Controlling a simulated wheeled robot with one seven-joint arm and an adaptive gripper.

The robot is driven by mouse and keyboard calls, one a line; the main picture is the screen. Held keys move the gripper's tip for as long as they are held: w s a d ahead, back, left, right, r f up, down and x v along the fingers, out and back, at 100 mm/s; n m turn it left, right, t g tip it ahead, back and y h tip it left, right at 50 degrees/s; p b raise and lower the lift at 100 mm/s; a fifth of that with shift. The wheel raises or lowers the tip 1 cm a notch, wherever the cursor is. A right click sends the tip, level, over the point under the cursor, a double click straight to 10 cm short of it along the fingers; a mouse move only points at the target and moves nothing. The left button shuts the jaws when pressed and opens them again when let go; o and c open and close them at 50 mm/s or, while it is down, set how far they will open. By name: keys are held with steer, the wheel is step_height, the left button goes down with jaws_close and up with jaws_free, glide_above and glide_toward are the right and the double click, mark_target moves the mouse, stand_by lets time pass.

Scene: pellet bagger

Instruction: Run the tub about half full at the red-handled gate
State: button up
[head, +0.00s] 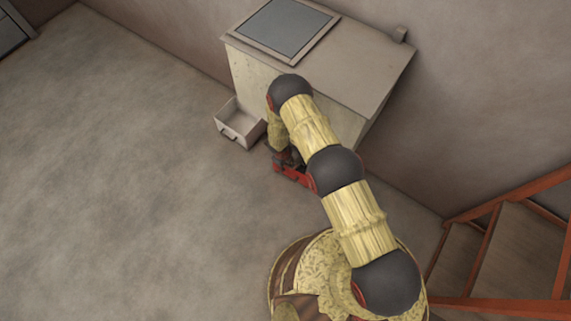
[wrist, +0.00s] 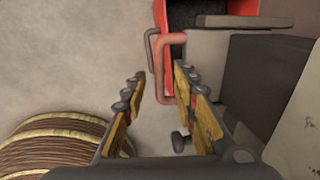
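The pellet bagger (head: 345,75) is a pale cabinet against the wall. In the wrist view, a red tub (wrist: 160,14) with a dark inside stands at the top; no pellets show in the visible part. A dull red loop handle (wrist: 157,75), apparently the gate's, hangs by a grey block (wrist: 222,50). A thinner grey loop is behind it. My gripper (wrist: 160,82) is open, its fingers apart on either side of the red loop's lower part; I cannot tell if they touch it. In the head view, my arm hides most of the gate; a red part (head: 292,177) shows beside it.
Red-railed stairs (head: 500,245) stand at the right. A dark knob (wrist: 180,141) shows beneath the right finger. The floor (head: 110,190) to the left is clear.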

step_height(320, 180, up, 11)
steer(key=s+a, duration=0.1)
steer(key=shift+s+r, duration=0.2)
steer(key=shift+s, duration=0.1)
steer(key=shift+a, duration=0.2)
steer(key=shift+c, duration=0.4)
